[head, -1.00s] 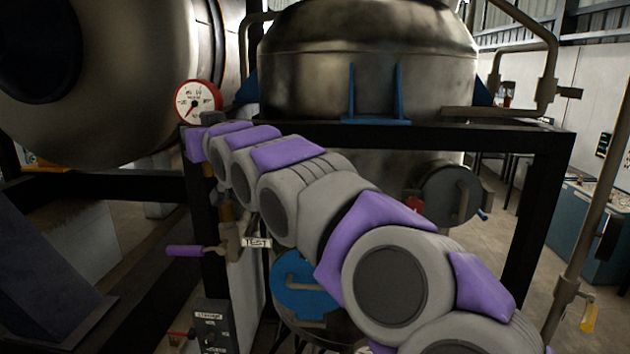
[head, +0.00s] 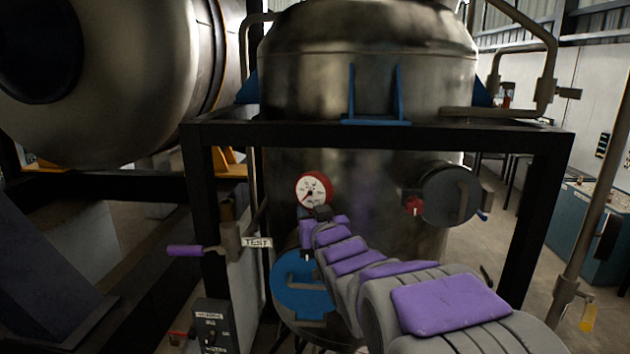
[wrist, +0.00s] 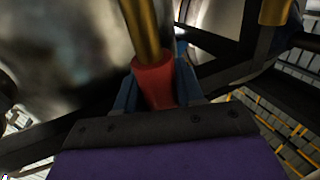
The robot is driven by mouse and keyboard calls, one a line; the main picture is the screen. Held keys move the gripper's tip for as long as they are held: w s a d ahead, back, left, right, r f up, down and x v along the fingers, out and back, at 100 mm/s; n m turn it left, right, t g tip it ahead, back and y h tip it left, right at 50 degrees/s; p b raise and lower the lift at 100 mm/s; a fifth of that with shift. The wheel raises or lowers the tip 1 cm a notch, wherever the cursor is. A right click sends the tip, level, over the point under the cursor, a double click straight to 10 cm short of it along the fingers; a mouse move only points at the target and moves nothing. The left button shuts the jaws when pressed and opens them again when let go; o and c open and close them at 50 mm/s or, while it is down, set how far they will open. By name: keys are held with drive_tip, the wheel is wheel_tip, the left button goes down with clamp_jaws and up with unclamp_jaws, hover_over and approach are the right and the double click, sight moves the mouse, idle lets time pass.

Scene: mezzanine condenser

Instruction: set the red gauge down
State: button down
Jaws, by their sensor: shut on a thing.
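The red gauge (head: 313,190) has a red rim and a white dial with a red needle. In the head view it is upright, facing me, in front of the lower wall of the steel vessel (head: 370,60). My gripper (head: 320,213) is right below it and shut on it. In the wrist view a red piece (wrist: 155,84) with a brass stem sits between the two blue jaws. The fingertips are mostly hidden in the head view. The gauge appears held in the air; I see no surface touching it.
A black frame (head: 380,133) surrounds the vessel. A purple-handled lever (head: 185,250) with a TEST tag (head: 257,242) is on the left post. A round blue cover (head: 300,285) lies below the gauge. A grey round flange (head: 450,194) juts out at right.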

drive_tip(key=w+d+f+m+h, duration=0.1)
drive_tip(key=w+d+f+h, duration=0.1)
drive_tip(key=d+f, duration=0.4)
drive_tip(key=w+d+f+m+h, duration=0.2)
drive_tip(key=w+d+f+h, duration=0.1)
drive_tip(key=d+f, duration=0.4)
drive_tip(key=shift+d+t, duration=0.3)
drive_tip(key=shift+d, duration=0.55)
drive_tip(key=shift+f, duration=0.15)
drive_tip(key=shift+d+f, duration=0.1)
drive_tip(key=shift+f, duration=0.1)
wheel_tip(320, 180, down, 20)
drive_tip(key=b, duration=2)
drive_tip(key=s+f, duration=0.4)
drive_tip(key=f, duration=0.4)
drive_tip(key=s+f, duration=0.4)
drive_tip(key=f, duration=0.4)
drive_tip(key=shift+d, duration=0.1)
